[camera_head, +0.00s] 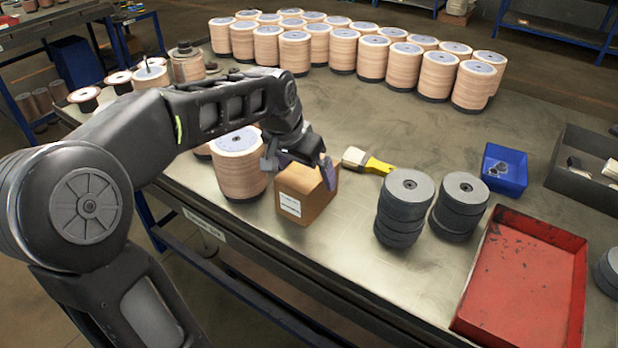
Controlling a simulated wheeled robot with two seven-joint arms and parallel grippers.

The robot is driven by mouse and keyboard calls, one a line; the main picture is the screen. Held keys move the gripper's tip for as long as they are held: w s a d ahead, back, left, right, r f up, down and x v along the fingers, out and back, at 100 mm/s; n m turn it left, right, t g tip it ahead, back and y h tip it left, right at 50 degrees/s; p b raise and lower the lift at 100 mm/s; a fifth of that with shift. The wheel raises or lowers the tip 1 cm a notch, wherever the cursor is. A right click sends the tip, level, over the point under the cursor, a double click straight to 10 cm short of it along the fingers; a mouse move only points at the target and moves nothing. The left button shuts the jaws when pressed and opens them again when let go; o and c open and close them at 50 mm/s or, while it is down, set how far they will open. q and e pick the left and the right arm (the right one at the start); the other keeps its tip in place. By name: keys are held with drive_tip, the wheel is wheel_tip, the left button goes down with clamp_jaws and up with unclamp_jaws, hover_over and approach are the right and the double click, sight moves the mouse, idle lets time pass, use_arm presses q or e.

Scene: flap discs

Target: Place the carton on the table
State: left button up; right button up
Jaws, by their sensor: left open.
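A brown cardboard carton (304,196) with a white label stands on the grey metal table (395,288), close to its front edge. My left gripper (299,170) is at the top of the carton, with one finger along its right side and the other part toward its upper left. The jaws are open. Whether the fingers touch the carton cannot be told, and the gripper hides part of its top. My right gripper is not in view.
A tall stack of tan discs (240,172) stands just left of the carton. A yellow-handled brush (368,162) lies behind it. Two grey disc stacks (402,215), a blue bin (505,170) and a red tray (522,285) are to the right. Many disc stacks line the back.

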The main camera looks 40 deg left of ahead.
use_arm(q)
drive_tip(key=v, duration=0.7)
drive_tip(key=shift+s+r, duration=0.15)
drive_tip(key=shift+r, duration=0.1)
drive_tip(key=shift+f, duration=0.1)
